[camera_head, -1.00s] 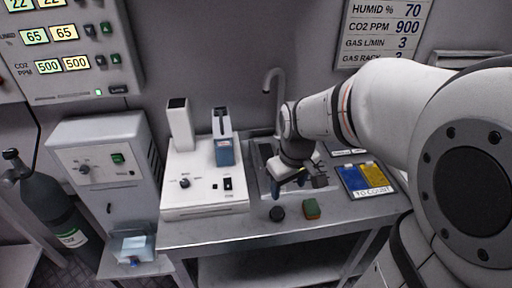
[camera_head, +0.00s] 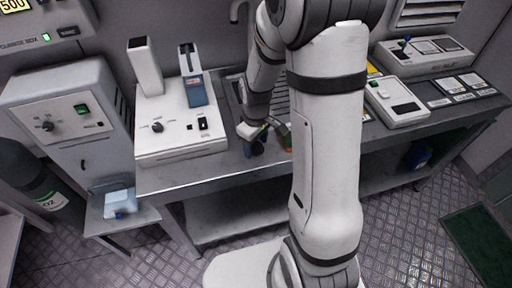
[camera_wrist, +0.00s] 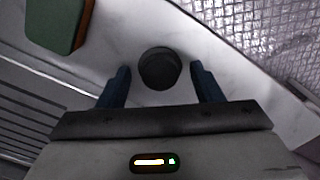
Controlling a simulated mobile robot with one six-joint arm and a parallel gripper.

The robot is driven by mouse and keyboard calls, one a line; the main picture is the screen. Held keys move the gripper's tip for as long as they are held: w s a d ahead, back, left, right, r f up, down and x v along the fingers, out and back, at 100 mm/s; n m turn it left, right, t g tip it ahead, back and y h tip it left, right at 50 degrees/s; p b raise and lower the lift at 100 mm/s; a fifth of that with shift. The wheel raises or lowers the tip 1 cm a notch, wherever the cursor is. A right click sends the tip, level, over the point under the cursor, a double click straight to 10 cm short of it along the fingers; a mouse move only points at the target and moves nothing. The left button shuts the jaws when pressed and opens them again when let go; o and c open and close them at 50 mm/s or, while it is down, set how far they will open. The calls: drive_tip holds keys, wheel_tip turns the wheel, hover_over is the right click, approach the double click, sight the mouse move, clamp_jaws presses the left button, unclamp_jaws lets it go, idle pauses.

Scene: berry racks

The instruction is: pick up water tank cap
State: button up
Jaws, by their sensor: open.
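The water tank cap, a small dark round piece (camera_wrist: 159,69), sits on the pale counter surface in the wrist view. My gripper (camera_wrist: 160,84) is open, with one blue finger on each side of the cap and visible gaps between the fingers and the cap. In the head view my gripper (camera_head: 256,140) is low over the front edge of the bench, and the cap cannot be told apart from the dark fingers there.
A green and brown sponge (camera_wrist: 60,24) lies beside the cap; it also shows in the head view (camera_head: 285,136). A white instrument (camera_head: 180,130) stands left of my gripper. The counter's edge is close to the cap, with metal floor beyond. A white device (camera_head: 397,101) is on the right.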

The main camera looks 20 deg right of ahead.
drive_tip(key=shift+f, duration=0.35)
drive_tip(key=shift+c, duration=0.2)
drive_tip(key=c, duration=0.8)
